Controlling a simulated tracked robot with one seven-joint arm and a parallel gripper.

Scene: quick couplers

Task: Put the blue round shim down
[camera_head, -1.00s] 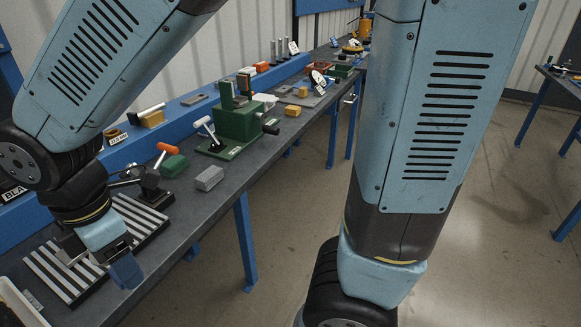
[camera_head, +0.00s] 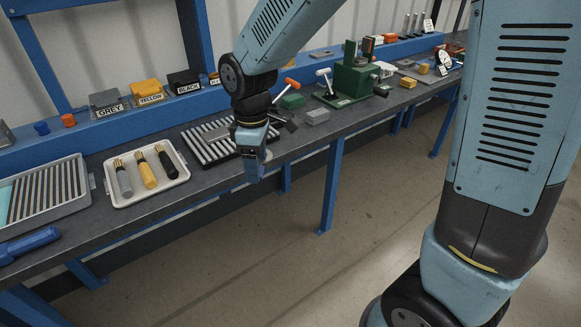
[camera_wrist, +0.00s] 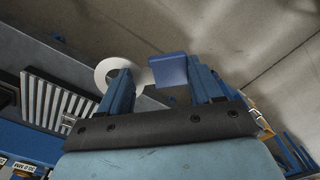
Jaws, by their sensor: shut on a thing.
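My gripper (camera_head: 252,168) hangs at the front edge of the bench, pointing down, and is shut on the blue round shim. In the wrist view the shim's flat blue part (camera_wrist: 168,70) shows between the two finger ends. A pale ring (camera_wrist: 107,68) shows beside the left finger, which partly covers it. In the head view the held piece is small and hard to tell apart from the fingers.
A black slotted rack (camera_head: 201,145) lies behind my gripper. A white tray (camera_head: 146,194) with grey, yellow and black handled tools stands left. A grey block (camera_head: 317,117) and a green fixture (camera_head: 355,82) stand right. Small blue (camera_head: 41,128) and orange (camera_head: 68,120) pieces sit on the back ledge.

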